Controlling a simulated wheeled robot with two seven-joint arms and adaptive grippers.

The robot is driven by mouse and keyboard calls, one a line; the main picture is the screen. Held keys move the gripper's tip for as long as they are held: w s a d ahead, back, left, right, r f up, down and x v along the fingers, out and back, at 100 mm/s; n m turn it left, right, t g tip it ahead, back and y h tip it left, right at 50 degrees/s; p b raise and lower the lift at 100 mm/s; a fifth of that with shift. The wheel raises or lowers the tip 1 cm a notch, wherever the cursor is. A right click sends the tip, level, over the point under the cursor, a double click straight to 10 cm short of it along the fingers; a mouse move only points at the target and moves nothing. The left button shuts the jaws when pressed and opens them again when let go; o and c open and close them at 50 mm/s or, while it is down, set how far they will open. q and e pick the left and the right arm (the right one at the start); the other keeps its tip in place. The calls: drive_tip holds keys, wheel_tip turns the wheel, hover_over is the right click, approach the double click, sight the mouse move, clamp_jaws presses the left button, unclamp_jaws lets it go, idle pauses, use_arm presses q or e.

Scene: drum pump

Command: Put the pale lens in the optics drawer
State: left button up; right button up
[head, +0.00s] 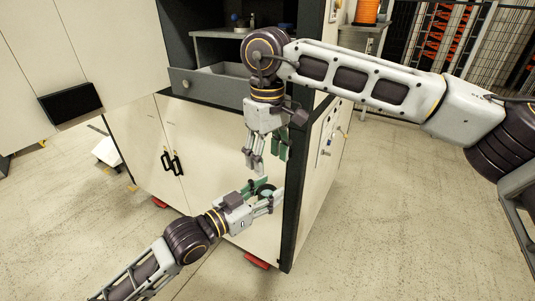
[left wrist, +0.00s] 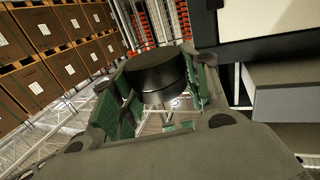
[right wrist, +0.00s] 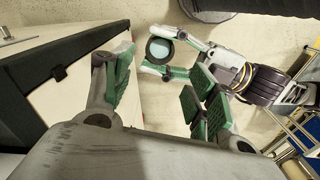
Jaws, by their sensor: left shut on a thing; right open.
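My left gripper (head: 265,192) is shut on the lens (right wrist: 163,50), a short round piece with a dark rim and a pale greenish glass face. In the left wrist view the lens (left wrist: 155,72) shows as a black cylinder between the green pads. In the head view it is small and dark, in front of the cabinet. My right gripper (head: 267,162) is open and empty, pointing down just above the left one. A grey drawer (head: 205,86) stands pulled out at the cabinet's upper part, left of my right wrist. Its inside is only partly visible.
The cabinet (head: 220,150) has pale doors with black handles (head: 171,162) and a dark corner post (head: 291,200). A shelf (head: 215,33) with small items is above the drawer. A pale panel with a black box (head: 70,103) hangs at left. The floor at right is clear.

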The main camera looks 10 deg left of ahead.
sight(268, 191)
drive_tip(key=shift+f, duration=5.9)
drive_tip(key=shift+c, duration=0.2)
drive_tip(key=c, duration=0.7)
use_arm(q)
drive_tip(key=o, duration=1.1)
use_arm(e)
drive_tip(key=shift+c, duration=0.5)
use_arm(q)
drive_tip(key=shift+o, duration=0.2)
